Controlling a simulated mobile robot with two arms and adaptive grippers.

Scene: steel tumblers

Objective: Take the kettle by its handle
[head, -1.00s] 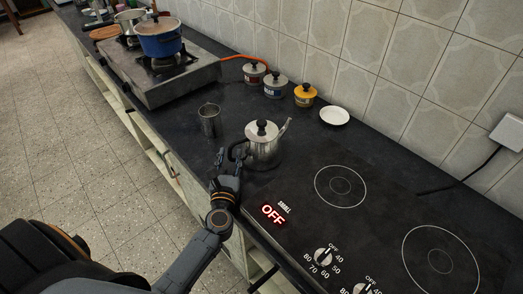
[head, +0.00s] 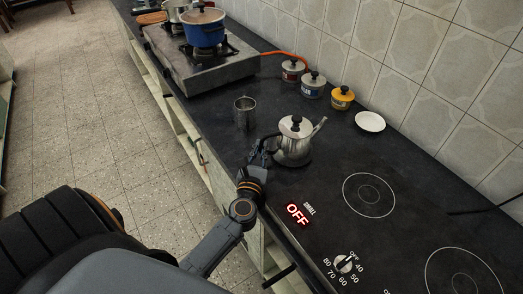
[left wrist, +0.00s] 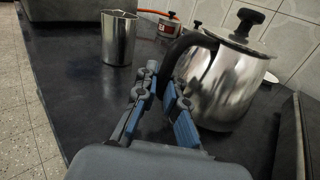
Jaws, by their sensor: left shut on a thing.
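The steel kettle (head: 293,149) has a black lid knob and a black curved handle. It stands upright on the dark counter beside the hob, its spout pointing up and right. My left gripper (head: 262,153) is at the handle, on the kettle's left side, and is shut on it. In the left wrist view the kettle (left wrist: 226,85) is at the right, and its handle (left wrist: 178,50) curves down between the fingers of my left gripper (left wrist: 165,88). The fingers hide the handle's lower end. My right gripper is not in view.
A steel tumbler (head: 245,113) stands on the counter behind and left of the kettle. Several lidded jars and a white saucer (head: 370,121) are along the tiled wall. A blue pot (head: 203,27) sits on the gas stove. The hob (head: 372,207) reads OFF, its rings bare.

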